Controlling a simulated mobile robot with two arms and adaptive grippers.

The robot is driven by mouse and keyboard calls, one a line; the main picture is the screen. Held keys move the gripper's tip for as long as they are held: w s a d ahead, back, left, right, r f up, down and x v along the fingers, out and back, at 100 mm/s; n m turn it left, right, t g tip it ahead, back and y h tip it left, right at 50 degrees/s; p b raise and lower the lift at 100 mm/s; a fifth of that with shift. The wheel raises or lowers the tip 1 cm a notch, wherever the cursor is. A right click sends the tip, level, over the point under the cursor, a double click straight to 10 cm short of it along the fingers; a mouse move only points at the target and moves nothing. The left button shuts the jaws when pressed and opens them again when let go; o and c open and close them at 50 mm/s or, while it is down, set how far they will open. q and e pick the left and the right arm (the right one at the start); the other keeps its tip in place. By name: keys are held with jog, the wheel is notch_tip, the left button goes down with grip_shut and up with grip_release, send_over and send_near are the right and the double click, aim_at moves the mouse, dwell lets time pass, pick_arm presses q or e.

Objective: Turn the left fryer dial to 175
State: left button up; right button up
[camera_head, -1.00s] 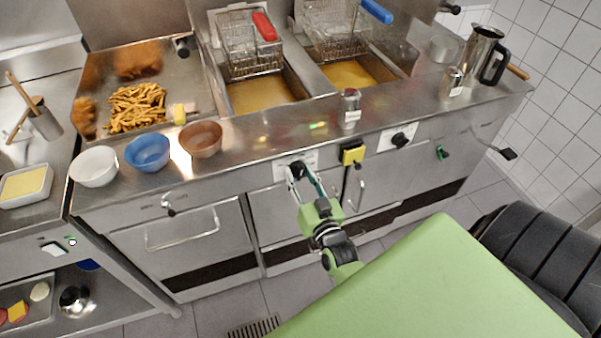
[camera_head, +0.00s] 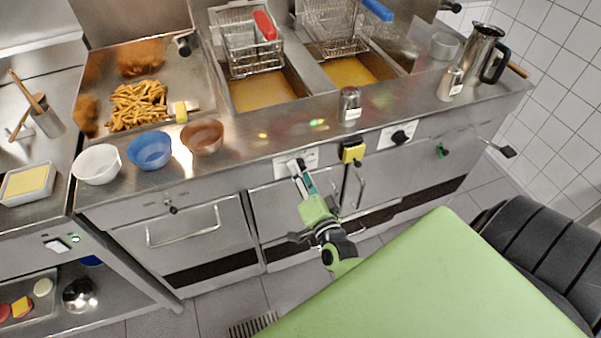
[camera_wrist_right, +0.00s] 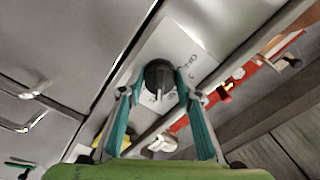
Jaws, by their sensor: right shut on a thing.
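The left fryer dial (camera_wrist_right: 158,78) is a round black knob on a white label plate (camera_wrist_right: 186,47) in the right wrist view. My right gripper (camera_wrist_right: 159,82) has its two teal fingers on opposite sides of the knob and is shut on it. In the head view the right gripper (camera_head: 298,168) reaches up to the fryer's front panel, and its fingers mostly hide the dial. The marks on the plate are too small to read, so I cannot tell the setting. My left gripper is not in view.
A yellow block-like fitting (camera_head: 352,152) sits on the panel just right of the gripper, and the right fryer dial (camera_head: 399,138) is farther right. Door handles (camera_head: 182,231) stick out below. A metal shaker (camera_head: 350,106) stands on the counter above.

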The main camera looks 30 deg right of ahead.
jog(key=shift+w+r+m, duration=0.1)
jog(key=shift+r+m, duration=0.05)
jog(key=shift+m, duration=0.25)
jog(key=o, duration=1.1)
jog(key=shift+o, duration=0.2)
jog(key=shift+w, duration=0.1)
jog(key=v, duration=1.2)
jog(key=shift+f, duration=0.25)
